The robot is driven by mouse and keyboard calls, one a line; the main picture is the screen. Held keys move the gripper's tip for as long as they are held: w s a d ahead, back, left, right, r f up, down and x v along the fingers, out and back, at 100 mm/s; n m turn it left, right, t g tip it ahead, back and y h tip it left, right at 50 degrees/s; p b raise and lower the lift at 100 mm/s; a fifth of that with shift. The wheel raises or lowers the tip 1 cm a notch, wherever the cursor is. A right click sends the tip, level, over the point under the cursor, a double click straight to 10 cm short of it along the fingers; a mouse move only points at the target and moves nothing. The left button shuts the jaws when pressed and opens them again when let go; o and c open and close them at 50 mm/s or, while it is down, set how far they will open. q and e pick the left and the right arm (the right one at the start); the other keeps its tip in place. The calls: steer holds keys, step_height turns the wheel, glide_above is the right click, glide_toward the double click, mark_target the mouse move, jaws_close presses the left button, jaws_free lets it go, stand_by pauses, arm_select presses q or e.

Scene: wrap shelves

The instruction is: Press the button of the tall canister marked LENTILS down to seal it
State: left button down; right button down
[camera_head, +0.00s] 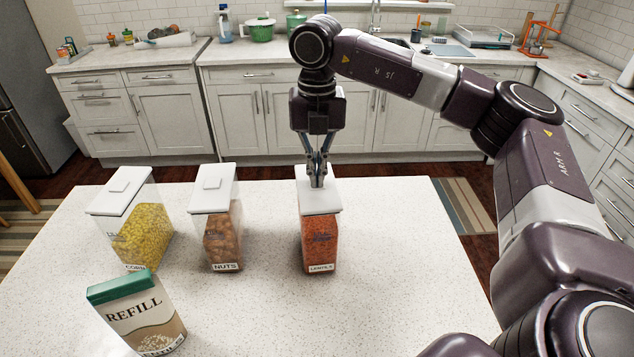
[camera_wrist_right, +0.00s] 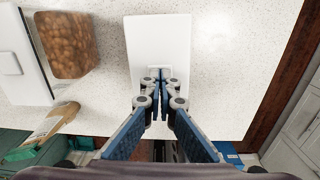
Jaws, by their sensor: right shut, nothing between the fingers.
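The tall canister marked LENTILS (camera_head: 320,238) stands upright on the white speckled counter, filled with orange-red lentils under a white lid (camera_head: 320,203). My right gripper (camera_head: 317,184) is shut and empty, pointing straight down at the lid. In the right wrist view its fingertips (camera_wrist_right: 160,76) are over the white lid (camera_wrist_right: 158,40), at the small square button (camera_wrist_right: 160,70). The fingers hide most of the button, so I cannot tell whether it is raised or pressed, or whether the tips touch it. My left gripper is not in view.
The NUTS canister (camera_head: 222,238) and the CORN canister (camera_head: 143,232) stand to the left, each with a raised button on its white lid. A REFILL carton (camera_head: 137,312) stands at the front left. The counter (camera_head: 410,270) right of the lentils is clear.

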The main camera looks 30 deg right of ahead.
step_height(320, 180, up, 7)
steer(key=p, duration=0.5)
steer(key=shift+r, duration=0.2)
stand_by(0.3)
stand_by(0.4)
